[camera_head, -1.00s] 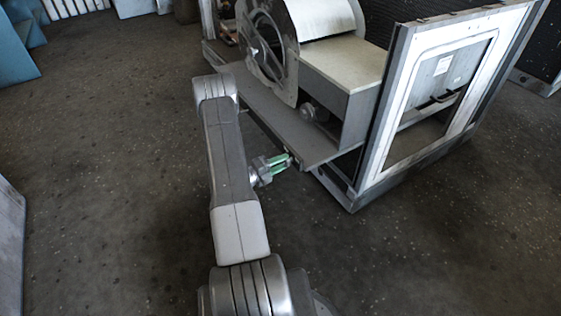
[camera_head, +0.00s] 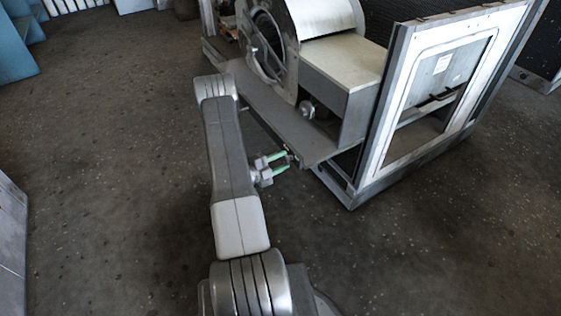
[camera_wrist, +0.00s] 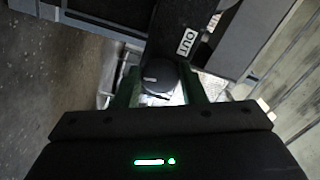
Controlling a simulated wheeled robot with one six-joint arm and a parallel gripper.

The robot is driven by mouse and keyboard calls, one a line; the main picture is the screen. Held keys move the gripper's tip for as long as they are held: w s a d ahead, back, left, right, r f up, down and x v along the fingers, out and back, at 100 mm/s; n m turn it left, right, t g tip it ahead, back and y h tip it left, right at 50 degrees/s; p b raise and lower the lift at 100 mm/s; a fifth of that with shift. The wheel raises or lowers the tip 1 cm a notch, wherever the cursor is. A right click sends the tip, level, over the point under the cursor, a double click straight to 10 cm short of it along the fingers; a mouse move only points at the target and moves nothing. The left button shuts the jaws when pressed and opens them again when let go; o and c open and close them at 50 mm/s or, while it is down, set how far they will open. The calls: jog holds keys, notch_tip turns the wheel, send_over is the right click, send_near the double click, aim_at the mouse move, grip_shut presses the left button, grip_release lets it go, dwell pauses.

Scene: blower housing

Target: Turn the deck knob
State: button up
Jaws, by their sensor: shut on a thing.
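The deck knob (camera_wrist: 157,77) is a dark round knob with a short white mark, in the middle of the wrist view, below a dark bar with an "OUT" label (camera_wrist: 187,42). My gripper (camera_wrist: 160,84) has one green finger on each side of the knob and is shut on it. In the head view my gripper (camera_head: 283,161) reaches the front edge of the grey deck (camera_head: 270,115). The knob is too small there to make out clearly.
The blower housing (camera_head: 328,18) and a pale box (camera_head: 345,62) stand on the deck. An upright framed panel (camera_head: 395,100) is close on the right of the gripper. Open floor lies to the left and in front.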

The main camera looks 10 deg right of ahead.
dwell(0.3)
jog(key=o, duration=1)
jog(key=p+v, duration=0.1)
jog(key=v, duration=1.2)
jog(key=shift+a+p, duration=0.3)
jog(key=shift+a, duration=0.1)
jog(key=shift+s, duration=0.1)
jog(key=b+x, duration=0.1)
jog(key=x, duration=1.2)
jog(key=shift+d+b, duration=0.3)
jog(key=shift+d, duration=0.1)
